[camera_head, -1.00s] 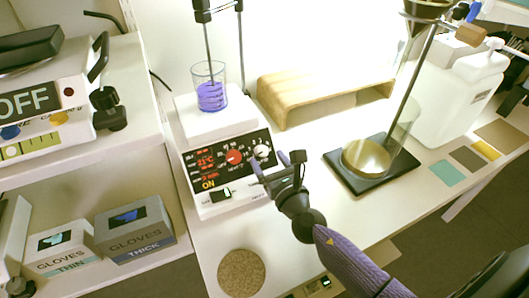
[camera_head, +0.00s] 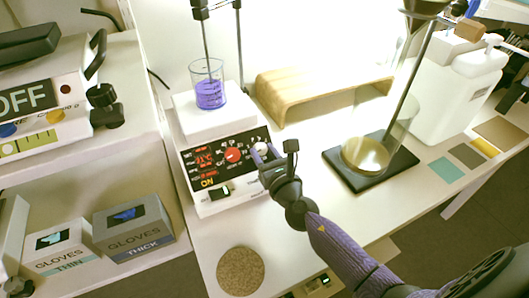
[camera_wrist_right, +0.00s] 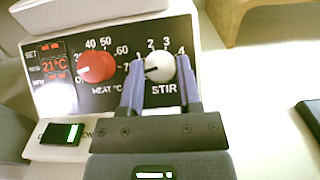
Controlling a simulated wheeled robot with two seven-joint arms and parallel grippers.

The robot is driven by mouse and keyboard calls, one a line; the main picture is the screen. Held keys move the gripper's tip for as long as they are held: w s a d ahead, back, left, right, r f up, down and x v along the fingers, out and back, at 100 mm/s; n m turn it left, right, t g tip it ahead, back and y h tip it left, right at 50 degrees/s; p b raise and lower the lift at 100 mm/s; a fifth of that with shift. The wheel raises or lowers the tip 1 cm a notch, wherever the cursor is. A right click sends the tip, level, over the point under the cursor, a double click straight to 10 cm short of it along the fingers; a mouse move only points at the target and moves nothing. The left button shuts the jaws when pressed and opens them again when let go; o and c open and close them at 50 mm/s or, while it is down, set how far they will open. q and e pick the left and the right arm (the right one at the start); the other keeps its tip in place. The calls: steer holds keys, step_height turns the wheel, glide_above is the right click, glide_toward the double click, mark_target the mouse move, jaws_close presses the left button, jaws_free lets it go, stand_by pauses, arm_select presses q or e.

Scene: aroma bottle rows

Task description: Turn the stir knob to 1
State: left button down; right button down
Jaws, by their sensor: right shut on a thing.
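The hotplate stirrer (camera_head: 190,160) stands on the bench with a dark front panel. Its white stir knob (camera_wrist_right: 160,68) is at the right of the panel, under the numbers 2, 3 and 4, with a dark pointer mark toward the left. My right gripper (camera_head: 263,154) is at the panel. In the right wrist view its two purple fingers (camera_wrist_right: 160,85) are on either side of the stir knob, shut on it. The red heat knob (camera_wrist_right: 96,66) is left of it. My left gripper is not in view.
A beaker of purple liquid (camera_head: 210,95) stands on the stirrer's top with a rod in it. A wooden stand (camera_head: 300,98), a black-based stand (camera_head: 345,175) and a white jug (camera_head: 450,95) are to the right. A cork mat (camera_head: 240,270) lies in front.

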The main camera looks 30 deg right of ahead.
steer(key=shift+a+m+h, duration=0.1)
steer(key=shift+m+h, duration=0.4)
steer(key=shift+m, duration=0.1)
steer(key=shift+r+m+g+h+p, duration=0.1)
steer(key=shift+m+g+h+p, duration=0.2)
steer(key=shift+m+h+p, duration=0.45)
steer(key=m+h, duration=0.1)
steer(key=m, duration=0.1)
steer(key=m+g+h, duration=0.1)
steer(key=m, duration=0.2)
steer(key=m+g+h, duration=0.1)
steer(key=m, duration=0.1)
steer(key=shift+w+a+h+p, duration=0.1)
steer(key=shift+a+h+p, duration=0.15)
steer(key=shift+h+p, duration=0.15)
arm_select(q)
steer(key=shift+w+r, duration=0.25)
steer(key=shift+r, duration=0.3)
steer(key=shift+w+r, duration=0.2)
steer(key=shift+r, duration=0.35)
arm_select(e)
steer(key=shift+m, duration=0.25)
steer(key=shift+g, duration=0.4)
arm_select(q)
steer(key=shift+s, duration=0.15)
arm_select(e)
steer(key=shift+m, duration=0.3)
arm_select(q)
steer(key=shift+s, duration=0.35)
